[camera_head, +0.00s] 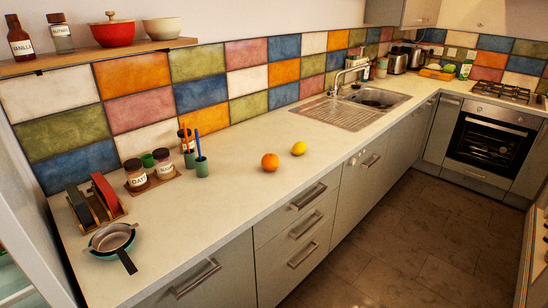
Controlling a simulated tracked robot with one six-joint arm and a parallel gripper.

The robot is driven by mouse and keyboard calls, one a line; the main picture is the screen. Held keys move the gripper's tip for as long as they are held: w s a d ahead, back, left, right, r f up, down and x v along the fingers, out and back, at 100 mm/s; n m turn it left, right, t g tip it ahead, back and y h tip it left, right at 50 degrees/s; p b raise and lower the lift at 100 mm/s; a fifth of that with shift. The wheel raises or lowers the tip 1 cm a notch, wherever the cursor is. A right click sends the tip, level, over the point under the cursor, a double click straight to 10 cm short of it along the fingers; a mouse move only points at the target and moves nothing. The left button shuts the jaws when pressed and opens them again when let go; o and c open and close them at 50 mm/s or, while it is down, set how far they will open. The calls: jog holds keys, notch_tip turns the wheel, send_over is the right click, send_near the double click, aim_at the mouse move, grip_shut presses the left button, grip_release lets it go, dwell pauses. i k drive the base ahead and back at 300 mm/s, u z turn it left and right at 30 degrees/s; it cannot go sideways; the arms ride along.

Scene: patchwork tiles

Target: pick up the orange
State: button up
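An orange (270,162) rests on the pale kitchen counter, left of the sink and a little back from the counter's front edge. A lemon (299,148) lies close to its right and slightly farther back, apart from it. The orange is fully visible and nothing touches it. My gripper is not in view.
Labelled jars (135,175), a green cup (202,167) with utensils, a rack (98,203) and a pan (113,238) stand to the left. The steel sink (345,112) is to the right. The counter (228,200) around the orange is clear. Drawers and floor lie below.

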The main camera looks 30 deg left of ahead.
aim_at(269, 162)
jog(key=z, duration=0.05)
jog(key=i, duration=2.45)
jog(key=u, duration=2.95)
